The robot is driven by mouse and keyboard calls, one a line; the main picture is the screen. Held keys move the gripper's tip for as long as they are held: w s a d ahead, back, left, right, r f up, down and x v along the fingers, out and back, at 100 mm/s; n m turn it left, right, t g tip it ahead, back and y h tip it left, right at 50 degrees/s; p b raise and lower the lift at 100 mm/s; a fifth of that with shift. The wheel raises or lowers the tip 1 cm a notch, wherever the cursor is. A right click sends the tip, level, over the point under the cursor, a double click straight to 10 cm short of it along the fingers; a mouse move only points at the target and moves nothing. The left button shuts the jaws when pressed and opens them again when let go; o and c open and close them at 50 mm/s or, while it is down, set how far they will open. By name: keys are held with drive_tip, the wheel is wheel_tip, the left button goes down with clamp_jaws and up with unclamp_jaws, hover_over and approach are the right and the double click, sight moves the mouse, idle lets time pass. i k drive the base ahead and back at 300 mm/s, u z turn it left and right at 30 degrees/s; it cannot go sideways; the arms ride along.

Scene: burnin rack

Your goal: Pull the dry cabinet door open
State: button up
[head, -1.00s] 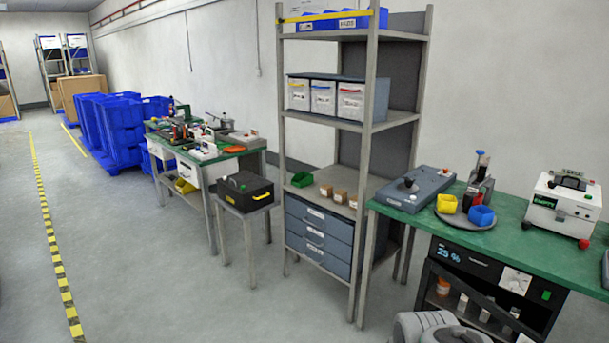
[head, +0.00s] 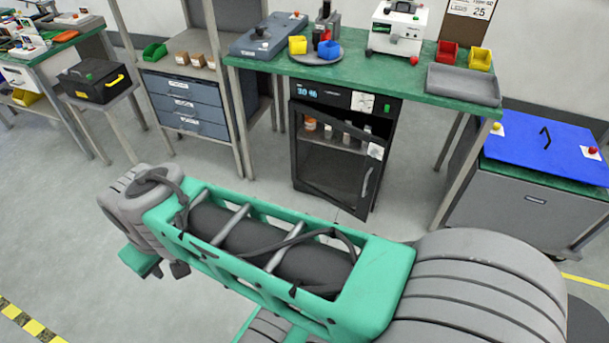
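The dry cabinet (head: 345,95) is a black box under the green workbench, with a lit blue display at its top left. Its dark-framed glass door (head: 330,172) stands partly open, swung out towards me at its right side. An upright handle (head: 367,182) is on the door's right edge. My green and grey arm crosses the foreground in front of the cabinet. I cannot make out my gripper's fingers in this view.
The green bench (head: 440,93) above carries a grey tray (head: 463,85), bins and instruments. A drawer rack (head: 187,103) stands left of the cabinet. A grey cart (head: 530,200) with a blue lid stands right. Bare floor lies before the cabinet.

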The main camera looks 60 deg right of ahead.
sight(372, 166)
drive_tip(key=u, duration=1.7)
drive_tip(key=k, duration=0.8)
drive_tip(key=z, duration=1.65)
